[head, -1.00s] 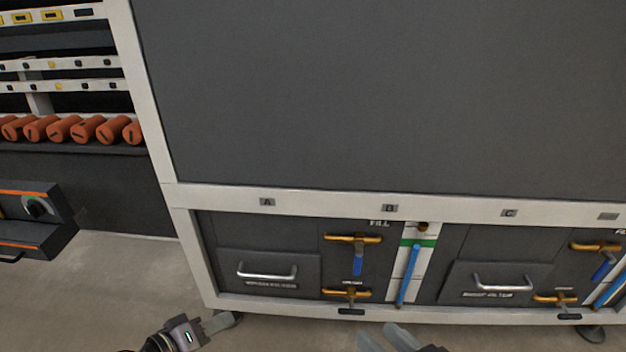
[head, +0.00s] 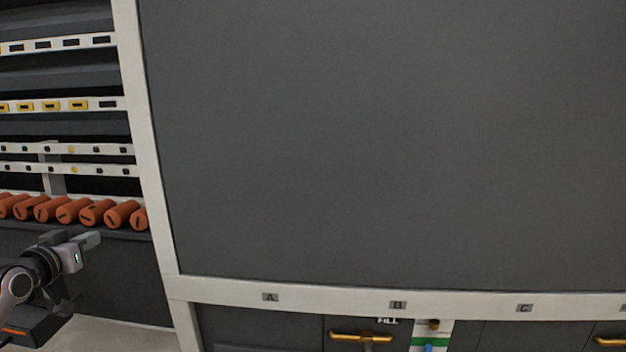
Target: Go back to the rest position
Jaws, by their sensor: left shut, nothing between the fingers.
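My left gripper (head: 90,240) is at the lower left of the head view, in front of the dark rack below the orange cylinders. Its fingers are together and hold nothing. My right gripper is not in view. The washer's large dark grey panel (head: 380,140) fills most of the view, framed by a pale border.
A rack shelf at the left holds a row of orange cylinders (head: 68,211). Below the panel, a pale rail (head: 450,299) carries letter labels. A strip of floor (head: 120,338) shows at the lower left.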

